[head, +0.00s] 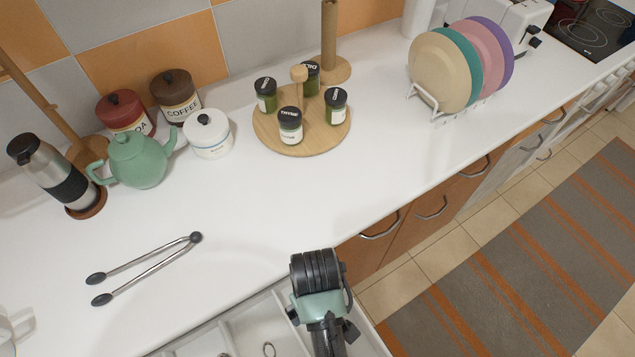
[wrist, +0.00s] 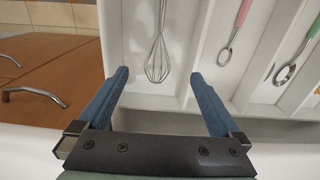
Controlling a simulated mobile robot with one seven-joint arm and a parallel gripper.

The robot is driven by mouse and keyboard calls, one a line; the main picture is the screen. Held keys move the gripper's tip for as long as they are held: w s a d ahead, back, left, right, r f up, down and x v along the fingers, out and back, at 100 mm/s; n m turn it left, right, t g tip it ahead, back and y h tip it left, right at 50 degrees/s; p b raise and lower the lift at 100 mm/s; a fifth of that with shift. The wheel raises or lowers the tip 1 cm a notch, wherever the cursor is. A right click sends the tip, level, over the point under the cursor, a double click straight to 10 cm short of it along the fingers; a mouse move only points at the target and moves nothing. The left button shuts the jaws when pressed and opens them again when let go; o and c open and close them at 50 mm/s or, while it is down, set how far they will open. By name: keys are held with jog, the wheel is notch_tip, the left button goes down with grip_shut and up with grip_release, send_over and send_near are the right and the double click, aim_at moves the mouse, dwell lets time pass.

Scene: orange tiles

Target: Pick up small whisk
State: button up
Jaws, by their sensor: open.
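The small whisk (wrist: 158,58) lies in a white compartment of an open drawer. In the wrist view it is a thin metal wire whisk at top centre, its wire end toward me and its handle end cut off by the top edge. My gripper (wrist: 160,85) is open and empty. Its two blue fingers stand to either side of the whisk's wire end in the picture, apart from it. In the head view my gripper (head: 325,330) points down over the drawer at the bottom and its fingers are hidden; I cannot make out the whisk there.
The white drawer (wrist: 205,50) has dividers; a pink-handled utensil (wrist: 233,35) and a green-handled one (wrist: 297,60) lie to the right. Tongs (head: 150,268) lie on the counter (head: 240,220). A teapot (head: 140,160), spice carousel (head: 268,128) and plate rack (head: 435,102) stand farther back.

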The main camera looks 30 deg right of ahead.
jog(key=shift+s+d+f, duration=0.1)
jog(key=shift+f, duration=1.7)
jog(key=shift+s+d+f, duration=0.1)
jog(key=shift+f, duration=1.65)
jog(key=c, duration=1.4)
jog(key=shift+r, duration=0.15)
